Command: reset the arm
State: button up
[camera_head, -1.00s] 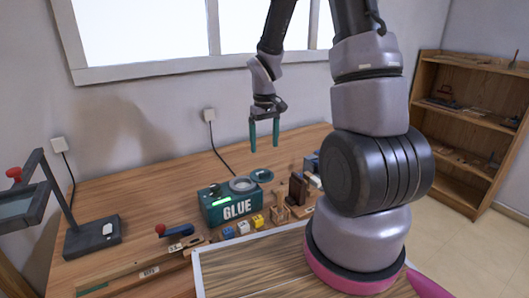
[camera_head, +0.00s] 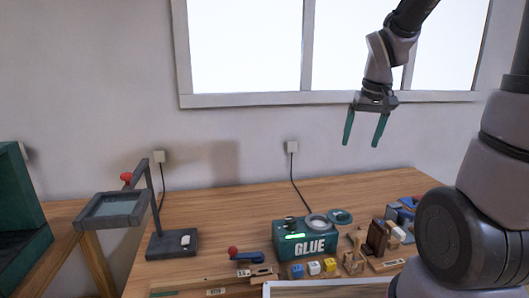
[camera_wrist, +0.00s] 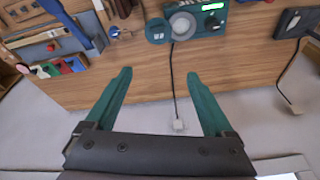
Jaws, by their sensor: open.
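My gripper (camera_head: 363,129) hangs in the air in front of the wall and window, above the back part of the wooden table. Its two green fingers point down, spread apart, with nothing between them. In the wrist view my gripper (camera_wrist: 160,90) also shows open and empty, with table edge and wall beyond the fingers. It touches nothing.
The wooden table (camera_head: 240,203) holds a green glue box (camera_head: 303,240), small coloured blocks (camera_head: 314,267), a red-knobbed lever (camera_head: 245,256) and a magnifier stand (camera_head: 172,243) at the left. The window (camera_head: 250,45) is behind. The table's back strip is mostly clear.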

jog(key=s+a+r+m+t+y, duration=0.1)
jog(key=s+r+m+t, duration=0.2)
jog(key=s+r, duration=0.9)
jog(key=shift+s+a+t+y, duration=0.3)
jog(key=shift+s+t, duration=0.15)
jog(key=shift+t, duration=0.15)
